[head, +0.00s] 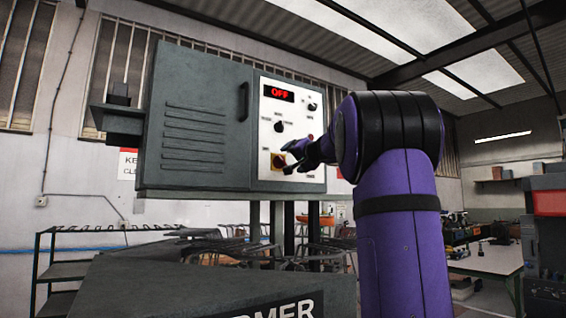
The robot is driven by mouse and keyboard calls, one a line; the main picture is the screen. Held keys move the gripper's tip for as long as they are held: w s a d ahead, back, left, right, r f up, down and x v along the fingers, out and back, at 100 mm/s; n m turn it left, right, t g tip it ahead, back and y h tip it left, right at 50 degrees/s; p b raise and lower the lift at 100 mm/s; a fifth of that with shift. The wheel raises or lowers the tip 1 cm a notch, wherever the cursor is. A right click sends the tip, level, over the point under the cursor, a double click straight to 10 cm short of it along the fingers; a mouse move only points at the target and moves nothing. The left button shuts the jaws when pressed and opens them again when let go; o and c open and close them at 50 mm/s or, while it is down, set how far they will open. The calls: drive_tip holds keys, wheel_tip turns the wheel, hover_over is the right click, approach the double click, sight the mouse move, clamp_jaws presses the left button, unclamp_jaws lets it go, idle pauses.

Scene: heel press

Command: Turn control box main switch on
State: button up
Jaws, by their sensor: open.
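The control box (205,120) is a grey metal cabinet with a white control panel on its right side. A red display (279,93) on the panel reads OFF. The main switch (278,160) appears as a yellow plate with a red part at the lower left of the panel; my gripper partly covers it. My gripper (288,162) is open, with its fingertips at or just in front of the switch. I cannot tell if they touch it. Nothing is seen held in it.
Black knobs (279,126) sit on the panel above the switch, close to my gripper. A dark handle (244,101) stands left of the panel. A grey machine top (180,285) lies below the box. A shelf rack (65,270) is at left, a worktable (490,262) at right.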

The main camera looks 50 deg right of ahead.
sight(282, 162)
drive_tip(key=x, duration=0.6)
drive_tip(key=shift+w, duration=0.25)
drive_tip(key=c, duration=0.9)
